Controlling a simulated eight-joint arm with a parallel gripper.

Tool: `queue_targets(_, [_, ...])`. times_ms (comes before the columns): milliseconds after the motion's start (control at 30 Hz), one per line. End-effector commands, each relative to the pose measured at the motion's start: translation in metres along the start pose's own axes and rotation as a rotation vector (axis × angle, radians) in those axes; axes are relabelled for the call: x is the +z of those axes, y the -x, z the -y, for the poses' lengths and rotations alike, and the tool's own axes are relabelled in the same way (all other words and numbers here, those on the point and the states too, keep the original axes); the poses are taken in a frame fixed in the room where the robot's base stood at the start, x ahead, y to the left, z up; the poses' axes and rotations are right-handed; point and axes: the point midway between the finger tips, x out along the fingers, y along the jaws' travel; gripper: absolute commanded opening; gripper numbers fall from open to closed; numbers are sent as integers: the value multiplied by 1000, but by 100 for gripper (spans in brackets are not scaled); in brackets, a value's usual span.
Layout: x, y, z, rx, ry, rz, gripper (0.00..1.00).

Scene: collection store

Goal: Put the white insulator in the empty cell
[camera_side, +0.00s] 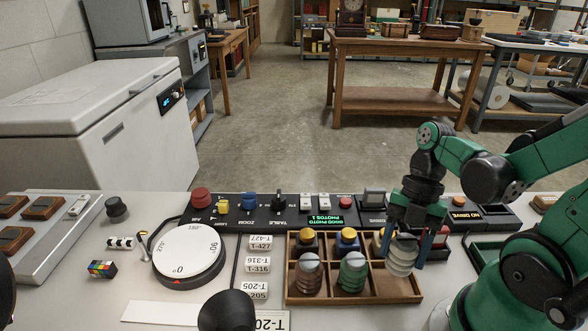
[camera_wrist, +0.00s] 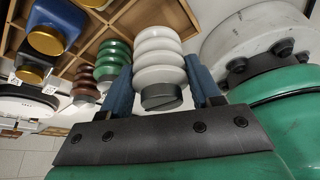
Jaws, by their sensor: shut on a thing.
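The white ribbed insulator (camera_side: 401,259) is upright between the blue fingers of my gripper (camera_side: 404,250); it also shows in the wrist view (camera_wrist: 158,62), with a dark grey end cap facing the camera. My gripper is shut on it. The wooden tray (camera_side: 328,299) has two rows of cells. The empty cell (camera_side: 398,288) is at the front right, below and partly behind the insulator. Whether the insulator's lower end is inside the cell or above it, I cannot tell.
In the front row stand a brown insulator (camera_side: 308,274) and a green insulator (camera_side: 352,272), close to the left of mine. Yellow-topped pieces (camera_side: 347,239) fill the back row. A control panel (camera_side: 260,212) lies behind, and a white turntable (camera_side: 188,253) is at left.

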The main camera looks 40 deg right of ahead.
Motion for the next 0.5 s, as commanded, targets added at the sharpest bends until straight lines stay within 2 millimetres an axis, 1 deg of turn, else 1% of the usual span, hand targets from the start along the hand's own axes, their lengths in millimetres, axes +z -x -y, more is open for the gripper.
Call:
queue_targets(167, [2,-7,0,0,0,0,0])
queue_targets(500, [12,-30,0,0,0,0,0])
